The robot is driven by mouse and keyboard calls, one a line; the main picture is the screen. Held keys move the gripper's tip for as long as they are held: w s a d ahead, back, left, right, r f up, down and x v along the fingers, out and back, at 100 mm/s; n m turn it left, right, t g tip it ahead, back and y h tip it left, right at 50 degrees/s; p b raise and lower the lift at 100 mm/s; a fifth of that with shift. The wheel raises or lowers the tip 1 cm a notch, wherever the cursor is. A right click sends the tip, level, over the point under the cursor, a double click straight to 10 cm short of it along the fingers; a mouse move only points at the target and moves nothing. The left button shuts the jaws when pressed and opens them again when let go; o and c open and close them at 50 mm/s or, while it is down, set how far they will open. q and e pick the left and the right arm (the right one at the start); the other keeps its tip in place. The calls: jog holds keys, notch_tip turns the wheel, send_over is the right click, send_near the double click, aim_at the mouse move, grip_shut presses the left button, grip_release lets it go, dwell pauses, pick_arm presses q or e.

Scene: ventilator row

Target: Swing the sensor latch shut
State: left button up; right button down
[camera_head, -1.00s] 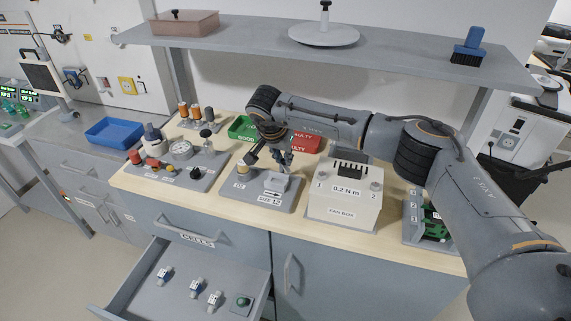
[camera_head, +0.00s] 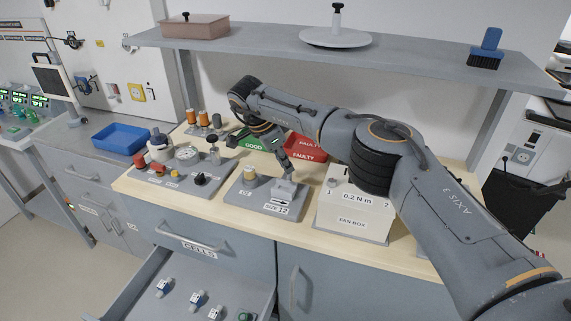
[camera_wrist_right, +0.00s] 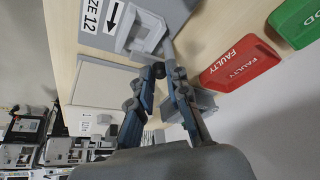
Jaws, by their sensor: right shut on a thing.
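The sensor fixture is a grey base plate (camera_head: 243,197) with a "SIZE 12" label and an arrow. On it sits a pale block (camera_head: 282,190), which also shows at the top of the right wrist view (camera_wrist_right: 141,34). My right gripper (camera_head: 289,172) reaches down to the back right of this block. In the right wrist view its fingertips (camera_wrist_right: 167,72) are closed on a small grey bar beside the block, which looks like the sensor latch (camera_wrist_right: 169,51). The fingers hide part of it, and I cannot tell its exact angle. My left gripper is not in view.
The fan box (camera_head: 345,215) stands close on the right, partly behind my arm. The red faulty bin (camera_head: 308,150) and green good bin (camera_head: 256,143) lie behind. A shelf (camera_head: 400,57) hangs above. The cells drawer (camera_head: 185,283) stands open below.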

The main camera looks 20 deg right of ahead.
dwell(0.5)
jog(key=c, duration=1.3)
grip_release()
jog(key=v, duration=1.2)
